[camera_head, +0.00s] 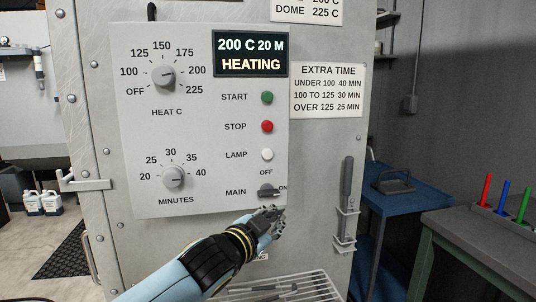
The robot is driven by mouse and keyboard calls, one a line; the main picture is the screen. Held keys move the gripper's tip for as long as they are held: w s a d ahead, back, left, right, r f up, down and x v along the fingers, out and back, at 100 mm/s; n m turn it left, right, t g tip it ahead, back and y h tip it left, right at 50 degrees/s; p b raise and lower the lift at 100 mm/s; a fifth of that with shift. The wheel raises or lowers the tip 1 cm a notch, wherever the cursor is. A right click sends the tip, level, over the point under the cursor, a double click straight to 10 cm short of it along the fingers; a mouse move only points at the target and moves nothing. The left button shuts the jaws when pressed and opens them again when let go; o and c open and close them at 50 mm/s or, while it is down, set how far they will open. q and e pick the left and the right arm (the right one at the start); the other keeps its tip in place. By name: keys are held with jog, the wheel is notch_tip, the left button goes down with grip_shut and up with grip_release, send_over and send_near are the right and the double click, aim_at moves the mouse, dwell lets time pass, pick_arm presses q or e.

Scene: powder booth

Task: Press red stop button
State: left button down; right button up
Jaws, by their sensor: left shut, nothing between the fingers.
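The red stop button (267,127) sits on the light grey control panel (200,120), to the right of the word STOP. The green start button (267,97) is above it and the white lamp button (267,155) is below it. My left gripper (274,212) is shut and empty in front of the panel's lower right edge. It is just below the main switch (266,190) and well below the stop button, which is fully visible. My right gripper does not show.
The display (250,53) reads 200 C 20 M HEATING. Two dials, heat (164,75) and minutes (173,177), are on the panel's left. A long grey handle (346,200) hangs at right. A wire rack (270,290) is below my gripper. A blue table (400,205) stands at right.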

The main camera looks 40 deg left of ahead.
aim_at(272, 127)
pick_arm(q)
notch_tip(272, 127, up, 19)
jog(key=d+m+t+p, duration=0.1)
jog(key=t+p, duration=0.2)
jog(key=shift+d+f, duration=0.2)
jog(key=shift+d, duration=0.1)
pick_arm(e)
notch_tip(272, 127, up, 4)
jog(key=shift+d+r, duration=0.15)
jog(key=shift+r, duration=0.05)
pick_arm(q)
jog(key=w+a, duration=0.2)
jog(key=a, duration=0.1)
jog(key=w+a+b, duration=0.1)
jog(key=w+a, duration=0.2)
jog(key=shift+w+a, duration=0.35)
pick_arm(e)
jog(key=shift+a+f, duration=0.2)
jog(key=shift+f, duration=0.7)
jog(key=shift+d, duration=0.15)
